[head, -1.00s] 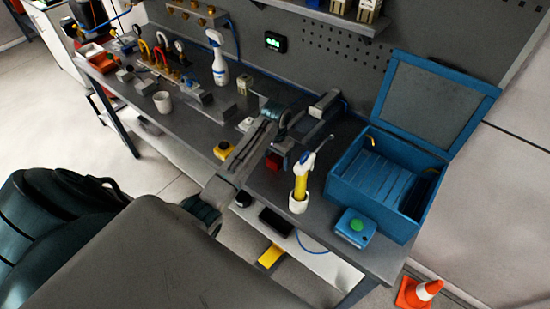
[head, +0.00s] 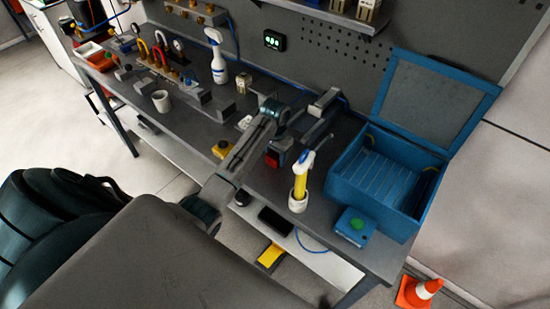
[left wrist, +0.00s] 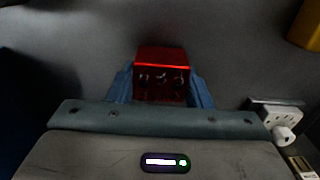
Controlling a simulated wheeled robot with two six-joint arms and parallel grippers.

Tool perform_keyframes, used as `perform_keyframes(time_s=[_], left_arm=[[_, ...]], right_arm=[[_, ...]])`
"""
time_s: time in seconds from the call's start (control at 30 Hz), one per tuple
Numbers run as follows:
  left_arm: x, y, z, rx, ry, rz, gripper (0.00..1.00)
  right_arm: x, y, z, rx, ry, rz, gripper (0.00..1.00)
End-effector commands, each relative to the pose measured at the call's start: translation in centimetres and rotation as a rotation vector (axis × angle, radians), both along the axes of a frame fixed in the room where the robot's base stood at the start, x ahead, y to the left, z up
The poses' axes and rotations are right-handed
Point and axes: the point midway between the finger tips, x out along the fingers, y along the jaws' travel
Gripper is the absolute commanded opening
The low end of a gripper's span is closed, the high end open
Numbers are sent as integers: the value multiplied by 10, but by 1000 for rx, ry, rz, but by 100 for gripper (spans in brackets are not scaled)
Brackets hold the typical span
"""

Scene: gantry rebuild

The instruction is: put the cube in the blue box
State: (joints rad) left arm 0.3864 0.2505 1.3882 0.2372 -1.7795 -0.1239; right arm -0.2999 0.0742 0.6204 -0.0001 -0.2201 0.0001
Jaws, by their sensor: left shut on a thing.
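A red cube (left wrist: 161,80) sits between the blue fingers of my left gripper (left wrist: 160,90) in the left wrist view. The gripper is shut on it. In the head view the red cube (head: 272,158) shows small and partly hidden beside my left gripper (head: 279,154), over the middle of the bench. I cannot tell whether it touches the bench top. The blue box (head: 365,190) stands to the right on the bench with its lid (head: 436,98) open. My right gripper is not in view.
A blue button box (head: 354,227) with a green button is in front of the box.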

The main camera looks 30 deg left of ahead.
Motion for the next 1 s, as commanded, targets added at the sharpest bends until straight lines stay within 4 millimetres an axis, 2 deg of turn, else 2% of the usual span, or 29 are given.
perform_keyframes(time_s=[0.17, 0.43, 0.57, 0.7, 0.83, 1.0], left_arm=[[1, 1, 21, 3, -6, -1, 11], [-58, -12, 27, 3, -1, -4, 11], [-96, -20, 39, 1, 3, -3, 11], [-125, -26, 41, 2, 2, -2, 11], [-143, -30, 41, 1, 1, -1, 11], [-155, -33, 42, 0, 0, -1, 11]], right_arm=[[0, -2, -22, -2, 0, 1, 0], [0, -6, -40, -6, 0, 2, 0], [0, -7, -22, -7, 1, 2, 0], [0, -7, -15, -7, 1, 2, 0], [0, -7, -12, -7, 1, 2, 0], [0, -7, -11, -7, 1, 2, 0]])
